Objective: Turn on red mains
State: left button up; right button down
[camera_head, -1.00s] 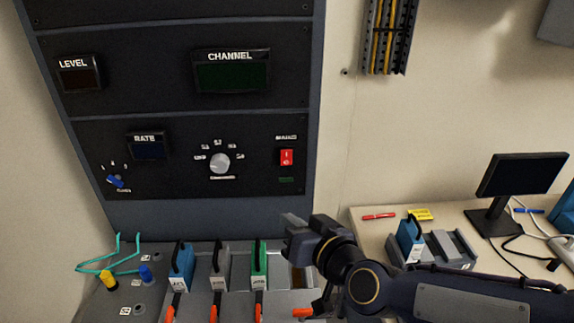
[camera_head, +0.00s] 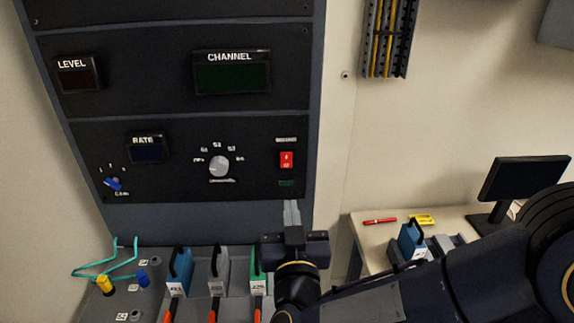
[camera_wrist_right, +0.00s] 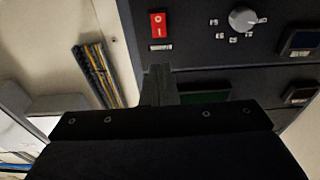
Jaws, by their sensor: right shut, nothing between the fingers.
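The red mains switch (camera_head: 286,160) sits at the right of the lower black panel, below a small label and above a small dark green strip. It also shows in the right wrist view (camera_wrist_right: 158,25), which is turned over. My right gripper (camera_head: 291,207) is shut and empty, its fingers pointing up the rack just below the panel, under the switch. In the wrist view its shut fingers (camera_wrist_right: 160,82) appear apart from the switch in the picture; the exact depth gap cannot be told. My left gripper is not in view.
Left of the switch are a round knob (camera_head: 219,167), the RATE display (camera_head: 148,149) and a blue knob (camera_head: 113,184). Blue, grey and green (camera_head: 256,273) handled modules stand below, close to my right gripper. A desk with a monitor (camera_head: 523,180) is at right.

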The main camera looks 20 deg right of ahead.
aim_at(287, 155)
jog(key=shift+w, duration=0.15)
jog(key=p+x, duration=0.4)
jog(key=x, duration=0.9)
jog(key=shift+w+d+r, duration=0.1)
jog(key=shift+w, duration=0.3)
jog(key=shift+w+d+b, duration=0.1)
jog(key=shift+w+b, duration=0.05)
jog(key=shift+b, duration=0.2)
